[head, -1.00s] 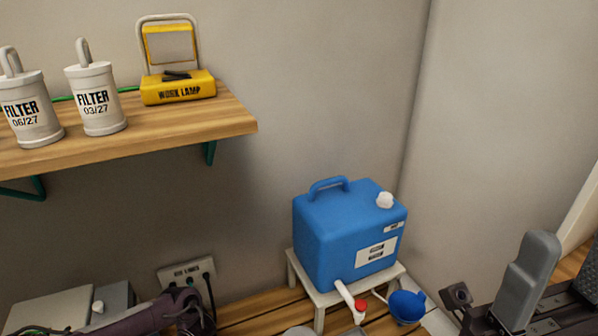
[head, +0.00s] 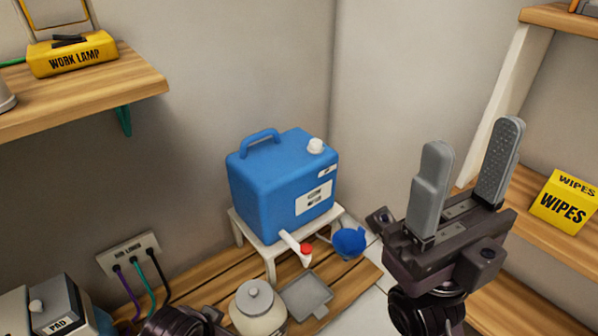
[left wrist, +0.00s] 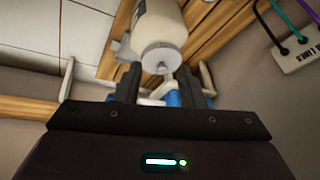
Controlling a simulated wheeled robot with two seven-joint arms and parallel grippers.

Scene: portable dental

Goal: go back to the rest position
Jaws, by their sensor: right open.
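My right gripper (head: 470,180) stands at the right of the head view, fingers pointing up. Its two grey fingers are wide apart with nothing between them. My left arm shows only as a dark piece at the bottom edge of the head view, its fingers out of sight there. In the left wrist view the dark fingers of my left gripper (left wrist: 158,88) stand apart. A cream jar (left wrist: 160,25) with a knobbed lid shows beyond them; I see no grip on it. The jar also shows in the head view (head: 258,310).
A blue water container (head: 270,190) sits on a white stand (head: 245,232), with a blue cup (head: 348,242) and a grey tray (head: 305,293) nearby. A wooden shelf (head: 140,85) holds a yellow work lamp (head: 72,53). A yellow wipes box (head: 563,208) is at right.

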